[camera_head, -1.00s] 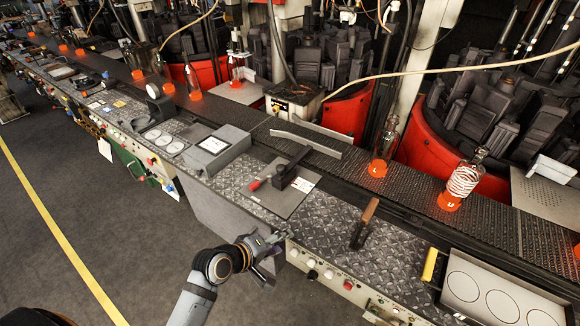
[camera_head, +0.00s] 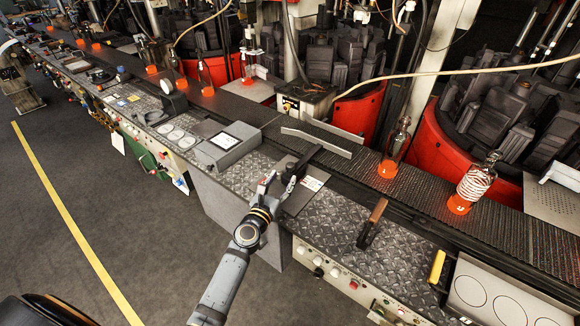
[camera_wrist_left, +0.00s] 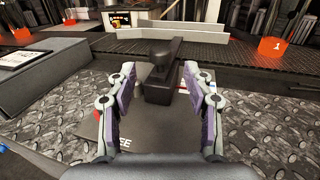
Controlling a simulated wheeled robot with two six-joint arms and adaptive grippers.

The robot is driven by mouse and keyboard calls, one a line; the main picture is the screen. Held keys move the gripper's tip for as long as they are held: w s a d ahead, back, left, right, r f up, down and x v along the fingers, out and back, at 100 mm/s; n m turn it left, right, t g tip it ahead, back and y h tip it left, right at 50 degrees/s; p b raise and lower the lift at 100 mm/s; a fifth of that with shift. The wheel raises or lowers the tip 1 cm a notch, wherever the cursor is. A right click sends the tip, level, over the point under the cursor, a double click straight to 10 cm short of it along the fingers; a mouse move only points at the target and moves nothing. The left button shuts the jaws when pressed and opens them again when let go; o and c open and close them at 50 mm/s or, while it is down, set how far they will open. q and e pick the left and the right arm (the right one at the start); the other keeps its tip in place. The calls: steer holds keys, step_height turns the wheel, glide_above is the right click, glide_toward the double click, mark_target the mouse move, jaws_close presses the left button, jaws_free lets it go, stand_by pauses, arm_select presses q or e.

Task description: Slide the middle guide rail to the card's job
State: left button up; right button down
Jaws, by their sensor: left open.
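The guide rail is a pale grey bent metal strip (camera_head: 317,140) along the near side of the conveyor. It also shows at the top of the left wrist view (camera_wrist_left: 187,36). A black arm with a knobbed block (camera_wrist_left: 158,80) runs from it over a dark grey plate (camera_head: 297,201). A small white card with red marks (camera_head: 312,184) lies on the plate, mostly hidden in the wrist view. My left gripper (camera_head: 278,183) is open at the near end of the block; its fingers (camera_wrist_left: 160,84) stand either side of the block in the picture. Contact is unclear. My right gripper is out of view.
A grey box with a display (camera_head: 226,142) stands left of the plate. Glowing glass bottles (camera_head: 392,150) stand on the conveyor beyond. Open floor lies at the front left.

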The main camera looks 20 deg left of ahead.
mark_target(289, 169)
arm_select(q)
steer(key=w, duration=0.7)
steer(key=shift+w+d+b, duration=0.15)
steer(key=shift+d+b, duration=0.15)
steer(key=shift+b, duration=0.1)
jaws_close()
